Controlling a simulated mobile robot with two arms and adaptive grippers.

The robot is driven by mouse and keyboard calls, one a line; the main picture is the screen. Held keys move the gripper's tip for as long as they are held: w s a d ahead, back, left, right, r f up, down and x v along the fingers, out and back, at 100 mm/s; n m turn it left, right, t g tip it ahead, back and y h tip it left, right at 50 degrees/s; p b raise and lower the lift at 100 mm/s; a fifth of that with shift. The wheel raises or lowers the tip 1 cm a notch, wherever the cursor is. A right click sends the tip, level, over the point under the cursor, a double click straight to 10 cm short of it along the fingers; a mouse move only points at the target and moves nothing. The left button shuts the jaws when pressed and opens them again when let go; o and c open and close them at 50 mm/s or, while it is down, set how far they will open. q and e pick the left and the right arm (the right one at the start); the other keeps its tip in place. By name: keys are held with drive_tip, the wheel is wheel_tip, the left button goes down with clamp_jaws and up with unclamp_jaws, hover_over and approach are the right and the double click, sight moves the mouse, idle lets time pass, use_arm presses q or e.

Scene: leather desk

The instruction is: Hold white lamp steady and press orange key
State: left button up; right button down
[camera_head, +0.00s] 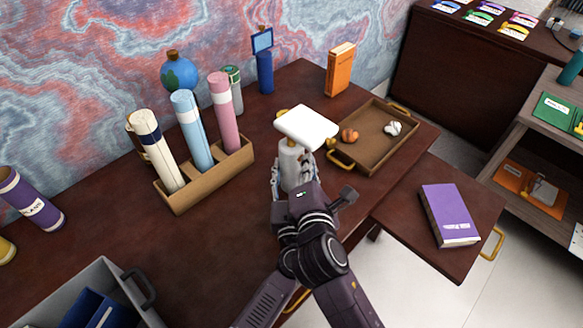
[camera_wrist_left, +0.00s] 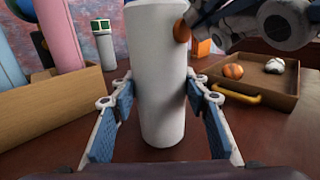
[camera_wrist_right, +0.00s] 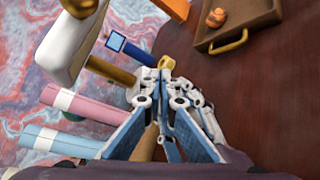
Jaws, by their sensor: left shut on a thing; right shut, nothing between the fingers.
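The white lamp (camera_head: 307,127) stands upright on the desk with its rectangular head over a brown neck. In the left wrist view, my left gripper (camera_wrist_left: 160,92) is shut on its white cylindrical body (camera_wrist_left: 158,55), one blue pad on each side. The orange key (camera_wrist_left: 181,32) is a small orange-brown disc on the body's right side. My right gripper (camera_head: 307,164) is close beside the lamp; its fingers (camera_wrist_right: 161,90) are together and empty. Part of it shows near the key in the left wrist view. Contact with the key cannot be told. The lamp head (camera_wrist_right: 72,42) also shows in the right wrist view.
A wooden rack (camera_head: 207,178) with several rolled tubes stands left of the lamp. A brown tray (camera_head: 372,150) with two small objects lies to the right. A purple book (camera_head: 448,213) lies on a side panel. A grey bin (camera_head: 108,275) is front left.

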use_arm(q)
drive_tip(key=shift+s+d, duration=0.2)
drive_tip(key=shift+d, duration=0.15)
use_arm(e)
drive_tip(key=shift+w+a+r, duration=0.1)
drive_tip(key=shift+w+a, duration=0.35)
drive_tip(key=shift+a, duration=0.15)
idle(0.6)
drive_tip(key=shift+s+d, duration=0.1)
drive_tip(key=shift+d, duration=0.05)
use_arm(q)
drive_tip(key=shift+a, duration=0.15)
drive_tip(key=shift+w, duration=0.15)
use_arm(e)
drive_tip(key=shift+s+d, duration=0.6)
drive_tip(key=shift+d, duration=0.05)
use_arm(q)
drive_tip(key=shift+a, duration=0.25)
use_arm(e)
drive_tip(key=s+d, duration=0.4)
drive_tip(key=shift+d, duration=0.25)
drive_tip(key=shift+s, duration=0.1)
use_arm(q)
drive_tip(key=o, duration=1.7)
drive_tip(key=shift+c, duration=0.2)
